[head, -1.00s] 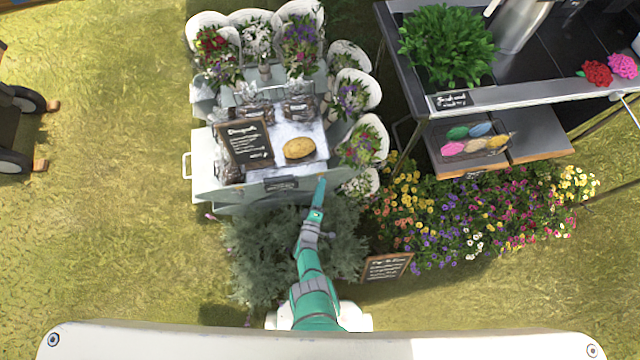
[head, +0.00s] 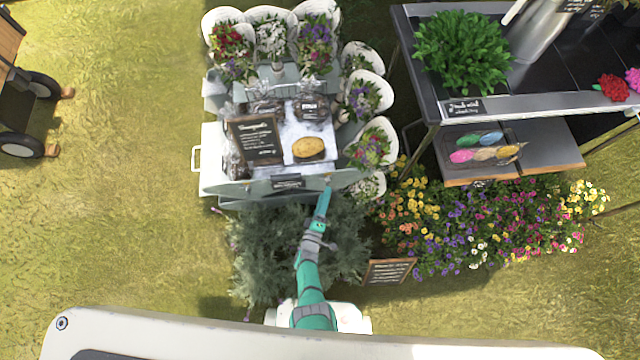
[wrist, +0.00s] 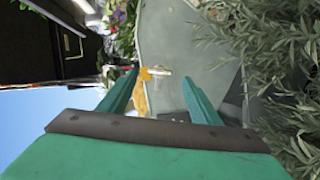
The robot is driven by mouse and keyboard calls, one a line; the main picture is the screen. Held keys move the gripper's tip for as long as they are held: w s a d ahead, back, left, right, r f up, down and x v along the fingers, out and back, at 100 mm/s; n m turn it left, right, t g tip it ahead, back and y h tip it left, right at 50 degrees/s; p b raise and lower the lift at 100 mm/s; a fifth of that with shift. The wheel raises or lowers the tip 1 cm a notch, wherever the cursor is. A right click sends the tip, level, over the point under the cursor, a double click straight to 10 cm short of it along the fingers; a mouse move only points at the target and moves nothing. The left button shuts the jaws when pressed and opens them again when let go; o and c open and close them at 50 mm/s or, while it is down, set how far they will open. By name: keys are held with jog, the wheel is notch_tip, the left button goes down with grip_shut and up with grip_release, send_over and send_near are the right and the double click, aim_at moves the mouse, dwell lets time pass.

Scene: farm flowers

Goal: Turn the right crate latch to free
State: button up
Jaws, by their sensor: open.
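The grey-green crate (head: 235,190) stands at upper centre in the head view, and its front panel also fills the middle of the wrist view (wrist: 180,40). A small orange latch (wrist: 146,74) with a pale bar shows at the panel's edge in the wrist view. My teal gripper (wrist: 161,75) is open. The latch appears between its fingertips, nearer the left finger; I cannot tell whether they touch. In the head view my gripper (head: 326,190) reaches the right end of the front panel, and the latch is too small there to make out clearly.
Grey-green bushes (head: 265,255) stand below the crate, and foliage (wrist: 285,70) crowds the right of the wrist view. White flower buckets (head: 365,90) line the crate's back and right. A small sign (head: 388,271) and flowers (head: 480,225) are at right.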

jog(key=v, duration=0.6)
jog(key=shift+s, duration=0.35)
jog(key=shift+a, duration=0.1)
